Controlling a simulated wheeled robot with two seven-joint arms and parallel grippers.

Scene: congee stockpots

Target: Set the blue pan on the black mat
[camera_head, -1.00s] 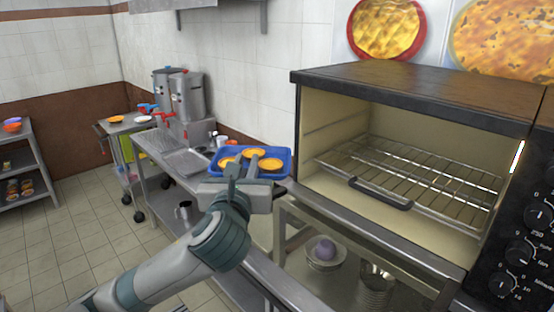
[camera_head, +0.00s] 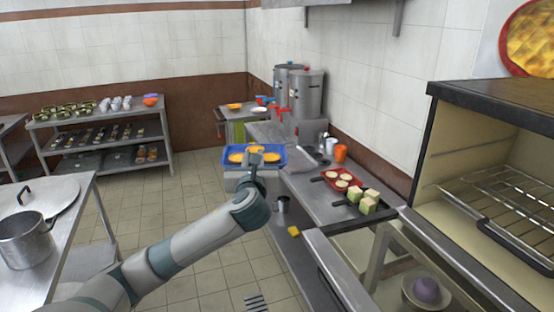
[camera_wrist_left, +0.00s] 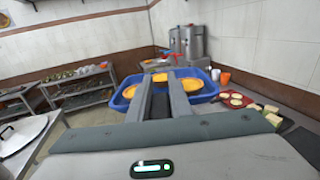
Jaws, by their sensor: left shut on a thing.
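The blue pan (camera_head: 282,160) holds several round orange-yellow pies. My left gripper (camera_head: 254,158) is shut on the near side of the pan and holds it up level, off any surface. In the left wrist view the blue pan (camera_wrist_left: 215,88) is beyond the left gripper's fingers (camera_wrist_left: 166,90), which hide part of its near side and middle. A dark flat patch, perhaps the black mat (camera_wrist_left: 304,142), lies on the counter by the pale green blocks; I cannot tell its outline. My right gripper is not in view.
The steel counter (camera_head: 318,188) carries a red tray (camera_head: 329,174), green-sided blocks (camera_head: 367,203) and an orange cup (camera_head: 340,153). Tall stockpots (camera_head: 309,97) stand behind. An open oven (camera_head: 445,130) is at right. A table with a pot (camera_head: 25,242) is at left; tiled floor lies between.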

